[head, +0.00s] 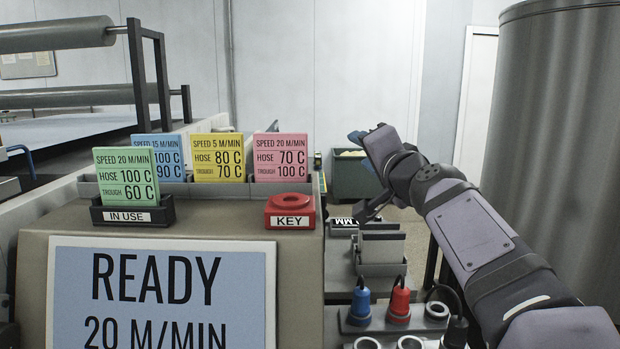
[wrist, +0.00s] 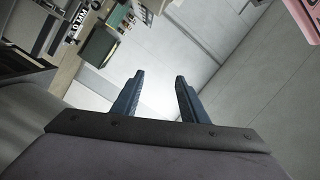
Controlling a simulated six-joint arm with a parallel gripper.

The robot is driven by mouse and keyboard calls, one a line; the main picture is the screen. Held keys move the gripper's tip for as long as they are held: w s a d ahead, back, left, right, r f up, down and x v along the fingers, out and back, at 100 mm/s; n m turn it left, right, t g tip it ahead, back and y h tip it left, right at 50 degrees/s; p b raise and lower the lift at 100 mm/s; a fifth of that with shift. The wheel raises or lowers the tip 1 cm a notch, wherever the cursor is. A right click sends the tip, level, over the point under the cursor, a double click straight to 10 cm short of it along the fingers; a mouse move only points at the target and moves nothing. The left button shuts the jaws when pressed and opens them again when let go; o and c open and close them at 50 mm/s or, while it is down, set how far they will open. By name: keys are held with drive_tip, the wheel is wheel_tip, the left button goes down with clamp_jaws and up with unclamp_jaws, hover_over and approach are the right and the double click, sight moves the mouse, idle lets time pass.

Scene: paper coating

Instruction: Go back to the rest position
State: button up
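My gripper (head: 358,138) is raised in the air right of the console, with my arm coming in from the lower right. Its blue fingertips point left and away in the head view. In the wrist view the two fingers of my gripper (wrist: 160,78) stand apart with nothing between them. They touch nothing. The green card (head: 126,177) stands in the IN USE holder (head: 128,216). Blue (head: 158,158), yellow (head: 218,158) and pink (head: 280,158) cards stand in the rack behind it. The red KEY holder (head: 290,211) has a round recess that looks empty.
Blue (head: 360,303) and red (head: 399,303) plugs stand in a holder at the lower right. A green bin (head: 355,175) is behind my gripper. A large metal cylinder (head: 560,150) stands at the right, close to my arm. A READY screen (head: 160,300) is in front.

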drive_tip(key=s+d+f+n+g+h+p, duration=0.1)
drive_tip(key=s+d+f+n+g+p, duration=0.1)
drive_tip(key=d+f+g+p, duration=0.45)
drive_tip(key=s+d+f+n+g+h+p, duration=0.1)
drive_tip(key=s+f+n+p, duration=0.15)
drive_tip(key=f, duration=0.65)
drive_tip(key=s+d+f+n+g+h+p, duration=0.25)
drive_tip(key=s+d+f+g+p, duration=0.35)
drive_tip(key=s+f, duration=0.35)
drive_tip(key=s+f+n+g+p, duration=0.3)
drive_tip(key=s+p, duration=0.2)
drive_tip(key=s, duration=0.8)
drive_tip(key=s+a+f+y+b, duration=0.1)
drive_tip(key=s+a+f, duration=0.3)
drive_tip(key=s+a, duration=0.4)
drive_tip(key=shift+a+f+g+b, duration=0.2)
drive_tip(key=shift+a+g+b, duration=0.25)
drive_tip(key=shift+a+b, duration=0.1)
